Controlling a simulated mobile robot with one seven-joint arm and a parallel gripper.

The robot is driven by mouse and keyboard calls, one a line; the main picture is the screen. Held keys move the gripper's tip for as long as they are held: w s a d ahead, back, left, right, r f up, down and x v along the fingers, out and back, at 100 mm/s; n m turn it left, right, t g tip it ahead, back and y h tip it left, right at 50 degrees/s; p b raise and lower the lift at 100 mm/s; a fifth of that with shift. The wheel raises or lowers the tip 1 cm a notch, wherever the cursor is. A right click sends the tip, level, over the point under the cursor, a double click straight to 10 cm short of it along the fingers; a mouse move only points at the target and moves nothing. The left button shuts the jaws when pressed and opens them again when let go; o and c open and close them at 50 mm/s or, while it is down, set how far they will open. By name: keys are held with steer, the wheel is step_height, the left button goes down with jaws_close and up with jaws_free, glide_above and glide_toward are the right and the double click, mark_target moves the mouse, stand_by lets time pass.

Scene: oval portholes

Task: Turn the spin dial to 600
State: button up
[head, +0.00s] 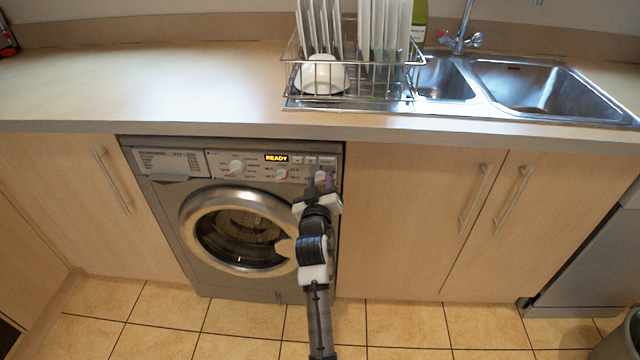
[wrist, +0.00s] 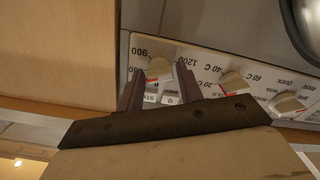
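The washing machine's spin dial (wrist: 158,68) is a pale round knob at the right end of the control panel, with 900 and 1200 printed beside it in the wrist view. It also shows in the head view (head: 320,176), partly covered by my gripper. My gripper (wrist: 160,72) is at the panel, its two dark fingers apart, one on each side of the spin dial. I cannot tell whether they touch it.
The temperature dial (wrist: 233,83) sits close beside the spin dial, and the programme dial (head: 236,167) is farther left in the head view. The display (head: 276,158) reads READY. The round door (head: 238,230) is shut. The worktop (head: 180,85) overhangs the panel; a cupboard (head: 400,220) adjoins on the right.

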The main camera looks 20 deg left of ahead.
steer(key=shift+s+d+f, duration=0.15)
steer(key=shift+s, duration=0.3)
steer(key=b+v, duration=0.1)
steer(key=v, duration=1.2)
steer(key=shift+b, duration=0.35)
steer(key=shift+r, duration=0.2)
